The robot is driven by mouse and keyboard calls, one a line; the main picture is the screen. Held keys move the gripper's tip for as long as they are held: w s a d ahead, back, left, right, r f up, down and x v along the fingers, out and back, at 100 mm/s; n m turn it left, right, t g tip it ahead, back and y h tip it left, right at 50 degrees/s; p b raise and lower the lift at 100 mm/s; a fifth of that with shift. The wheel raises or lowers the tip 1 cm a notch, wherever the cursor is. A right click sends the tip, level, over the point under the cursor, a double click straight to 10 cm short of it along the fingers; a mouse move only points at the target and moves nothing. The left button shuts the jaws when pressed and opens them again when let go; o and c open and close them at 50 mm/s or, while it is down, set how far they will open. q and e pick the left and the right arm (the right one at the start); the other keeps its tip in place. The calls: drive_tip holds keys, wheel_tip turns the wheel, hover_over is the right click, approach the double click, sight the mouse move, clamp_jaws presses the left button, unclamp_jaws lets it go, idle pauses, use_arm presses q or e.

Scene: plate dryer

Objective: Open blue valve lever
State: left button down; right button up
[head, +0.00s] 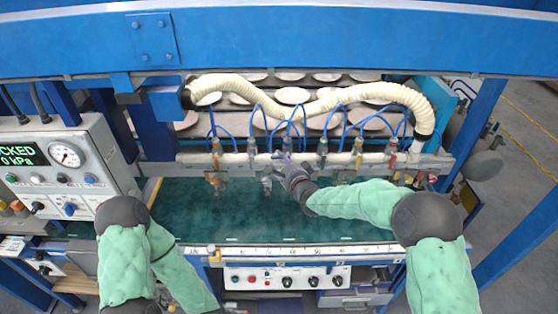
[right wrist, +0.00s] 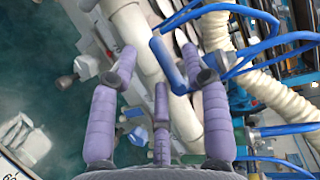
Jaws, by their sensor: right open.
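The blue valve lever (right wrist: 167,64) shows in the right wrist view as a slanted blue bar in front of the pale manifold pipe. In the head view the blue valve (head: 287,145) is in the row of coloured valves, with its lower part hidden by my right gripper. My right gripper (head: 294,172) is just below it. In the right wrist view my right gripper (right wrist: 158,60) is open, with the lever between its fingertips. I cannot tell whether a finger touches the lever.
Grey (head: 252,147) and green (head: 322,148) valves flank the blue one. A control panel (head: 70,165) stands at left. The green work surface (head: 215,225) below is mostly clear.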

drive_tip(key=shift+x, duration=0.9)
clamp_jaws()
drive_tip(key=shift+f, duration=0.1)
drive_tip(key=shift+d+f+n+g+h+p, duration=0.25)
drive_tip(key=shift+d+f+n+h+p, duration=0.2)
drive_tip(key=shift+n+h+p, duration=1.25)
drive_tip(key=shift+d+f+n+g+h+p, duration=0.4)
drive_tip(key=shift+n+h+p, duration=0.55)
drive_tip(key=shift+n+p, duration=1.35)
drive_tip(key=shift+d+f+n+g+h+p, duration=0.15)
drive_tip(key=shift+d+f+n+h+p, duration=0.35)
drive_tip(key=shift+n+h+p, duration=1.45)
drive_tip(key=shift+d+m+y+p, duration=0.1)
drive_tip(key=shift+m+y+p, duration=0.35)
drive_tip(key=shift+y+p, duration=0.1)
